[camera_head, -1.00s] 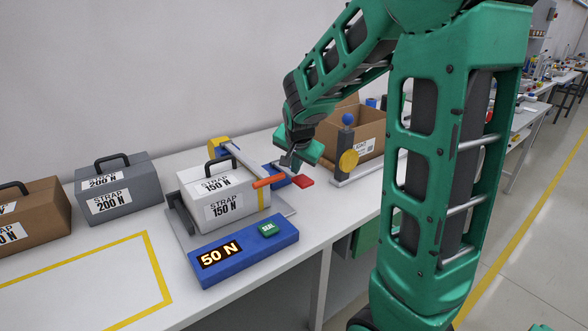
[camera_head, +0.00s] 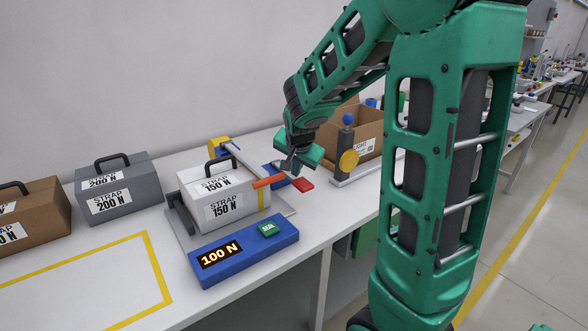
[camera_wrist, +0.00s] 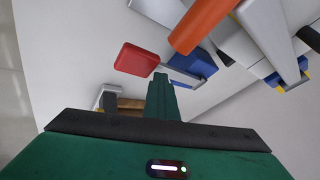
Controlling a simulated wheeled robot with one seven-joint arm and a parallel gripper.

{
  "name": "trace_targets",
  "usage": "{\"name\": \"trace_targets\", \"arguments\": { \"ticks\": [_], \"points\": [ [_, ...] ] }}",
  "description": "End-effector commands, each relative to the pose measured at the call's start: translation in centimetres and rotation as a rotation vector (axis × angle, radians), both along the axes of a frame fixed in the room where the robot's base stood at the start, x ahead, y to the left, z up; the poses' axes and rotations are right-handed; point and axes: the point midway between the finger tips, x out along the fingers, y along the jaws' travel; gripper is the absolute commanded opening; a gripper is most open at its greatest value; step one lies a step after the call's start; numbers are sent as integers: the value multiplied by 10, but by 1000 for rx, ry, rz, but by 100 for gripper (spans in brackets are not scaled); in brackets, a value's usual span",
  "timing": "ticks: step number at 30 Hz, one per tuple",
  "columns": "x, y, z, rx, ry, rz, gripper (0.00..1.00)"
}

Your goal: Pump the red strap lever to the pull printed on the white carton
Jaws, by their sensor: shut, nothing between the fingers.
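The white carton (camera_head: 238,207) sits in the strapping rig and its labels read STRAP 150 N. The blue front panel (camera_head: 262,251) shows 100 N on its display (camera_head: 220,254) beside a green SEAL button (camera_head: 269,230). The red lever pad (camera_head: 302,185) sticks out to the right of the rig; the wrist view shows it (camera_wrist: 140,59) on a metal arm from a blue block (camera_wrist: 196,66). My gripper (camera_head: 297,172) is shut and empty, close by the red pad. In the wrist view its fingertips (camera_wrist: 160,80) appear beside the pad; I cannot tell whether they touch it.
An orange bar (camera_head: 268,181) projects near the carton's right side. A grey carton (camera_head: 118,188) and a brown carton (camera_head: 32,215) stand to the left. An open cardboard box (camera_head: 352,125) and a post with a yellow knob (camera_head: 348,161) stand behind my gripper. The yellow-outlined area (camera_head: 80,285) is empty.

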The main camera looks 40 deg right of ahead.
Motion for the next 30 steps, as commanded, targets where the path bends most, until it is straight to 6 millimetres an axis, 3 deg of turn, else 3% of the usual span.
{"name": "trace_targets", "arguments": {
  "ticks": [19, 30],
  "points": [
    [-8, -2, -11, 1, 16, -7, 0],
    [-3, -1, -5, 0, 7, -3, 0]
  ]
}}
